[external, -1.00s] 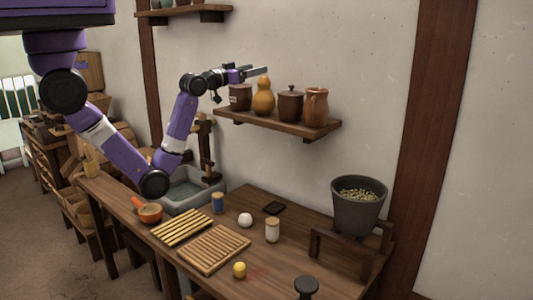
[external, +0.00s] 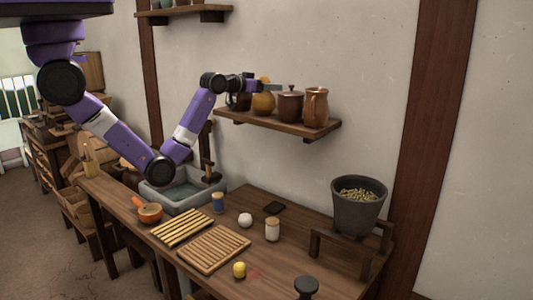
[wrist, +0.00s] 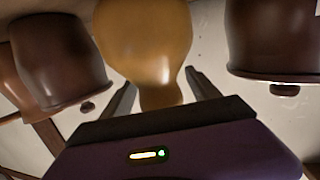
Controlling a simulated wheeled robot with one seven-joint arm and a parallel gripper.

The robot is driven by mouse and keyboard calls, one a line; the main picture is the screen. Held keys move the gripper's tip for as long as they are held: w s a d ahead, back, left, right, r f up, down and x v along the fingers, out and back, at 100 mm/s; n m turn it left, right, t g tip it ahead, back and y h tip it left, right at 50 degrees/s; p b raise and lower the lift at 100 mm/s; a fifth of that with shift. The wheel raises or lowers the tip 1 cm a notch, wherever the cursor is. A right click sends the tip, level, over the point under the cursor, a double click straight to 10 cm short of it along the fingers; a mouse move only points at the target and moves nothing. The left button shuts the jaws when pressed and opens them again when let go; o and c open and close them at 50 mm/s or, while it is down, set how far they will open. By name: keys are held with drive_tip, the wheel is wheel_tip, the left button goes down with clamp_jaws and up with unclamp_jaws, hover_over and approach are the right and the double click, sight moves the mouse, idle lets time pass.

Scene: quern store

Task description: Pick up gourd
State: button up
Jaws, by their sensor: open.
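The gourd (external: 264,104) is orange-tan with a rounded body and a narrower neck, and it stands on the wall shelf (external: 270,124). In the wrist view the gourd (wrist: 143,40) appears upside down, with its neck pointing down the picture. My gripper (external: 266,84) is at the height of the gourd's upper part and hides its top in the external view. In the wrist view my gripper (wrist: 160,92) is open, with one finger on each side of the neck. I cannot tell whether either finger touches it.
A dark brown lidded jar (external: 290,105) and a brown jug (external: 316,106) stand to the gourd's right on the shelf. Another dark pot (external: 243,102) stands close on its left, partly behind my gripper. The wall is close behind.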

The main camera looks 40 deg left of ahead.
drive_tip(key=shift+w+d+f, duration=0.1)
drive_tip(key=shift+w, duration=0.3)
clamp_jaws()
